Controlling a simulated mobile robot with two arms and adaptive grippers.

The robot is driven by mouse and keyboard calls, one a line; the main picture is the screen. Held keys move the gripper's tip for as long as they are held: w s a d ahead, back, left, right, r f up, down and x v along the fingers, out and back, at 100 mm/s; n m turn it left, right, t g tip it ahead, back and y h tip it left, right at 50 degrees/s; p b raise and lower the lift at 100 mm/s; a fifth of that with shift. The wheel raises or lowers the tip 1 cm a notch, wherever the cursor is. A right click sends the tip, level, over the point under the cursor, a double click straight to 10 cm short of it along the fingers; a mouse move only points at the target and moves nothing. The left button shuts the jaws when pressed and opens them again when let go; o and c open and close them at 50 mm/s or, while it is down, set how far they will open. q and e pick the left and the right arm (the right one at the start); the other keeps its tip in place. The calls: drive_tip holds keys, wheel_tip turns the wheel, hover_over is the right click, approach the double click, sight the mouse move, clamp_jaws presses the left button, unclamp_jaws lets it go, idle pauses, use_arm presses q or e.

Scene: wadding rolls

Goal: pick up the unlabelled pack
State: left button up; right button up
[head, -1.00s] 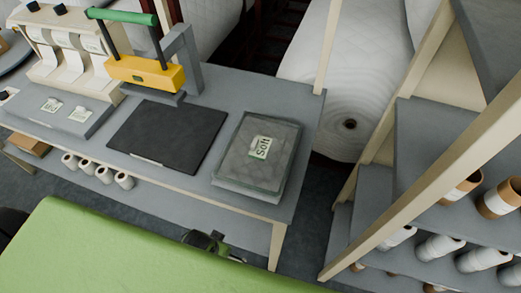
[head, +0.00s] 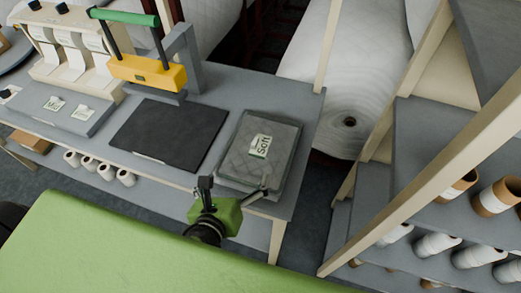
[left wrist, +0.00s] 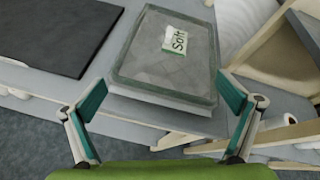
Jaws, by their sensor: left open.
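A flat grey quilted pack (head: 240,160) in clear wrapping lies at the right end of the grey table. A white and green label (head: 261,146) reading "Soft" is on top of it; I see no pack without a label. The pack (left wrist: 150,70) also shows in the left wrist view, ahead of my fingers. My left gripper (head: 233,189) is open and empty at the pack's front edge, its fingers spread to either side. In the left wrist view the gripper (left wrist: 164,95) has nothing between its fingers but the pack's near edge beyond. My right gripper is out of view.
A shelf rack (head: 425,140) with thread cones stands close on the right. White rolls lie behind.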

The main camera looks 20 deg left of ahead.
use_arm(q)
drive_tip(key=d+m, duration=0.1)
drive_tip(key=m, duration=0.1)
drive_tip(key=d+m, duration=0.1)
drive_tip(key=shift+r+m+t+h, duration=0.35)
drive_tip(key=shift+m+t+h, duration=0.05)
drive_tip(key=shift+w+m, duration=0.15)
drive_tip(key=shift+m, duration=0.15)
drive_tip(key=p, duration=0.1)
approach(259, 149)
drive_tip(key=x, duration=0.3)
drive_tip(key=shift+w+d+f, duration=0.15)
drive_tip(key=shift+d, duration=0.1)
drive_tip(key=shift+w+a+f+p, duration=0.1)
drive_tip(key=shift+w+p, duration=0.25)
drive_tip(key=shift+w, duration=0.1)
drive_tip(key=x, duration=0.3)
drive_tip(key=shift+w+a+p, duration=0.1)
drive_tip(key=shift+w+p, duration=0.2)
drive_tip(key=shift+p, duration=0.1)
drive_tip(key=shift+w+f, duration=0.35)
drive_tip(key=shift+w, duration=0.1)
drive_tip(key=c, duration=1)
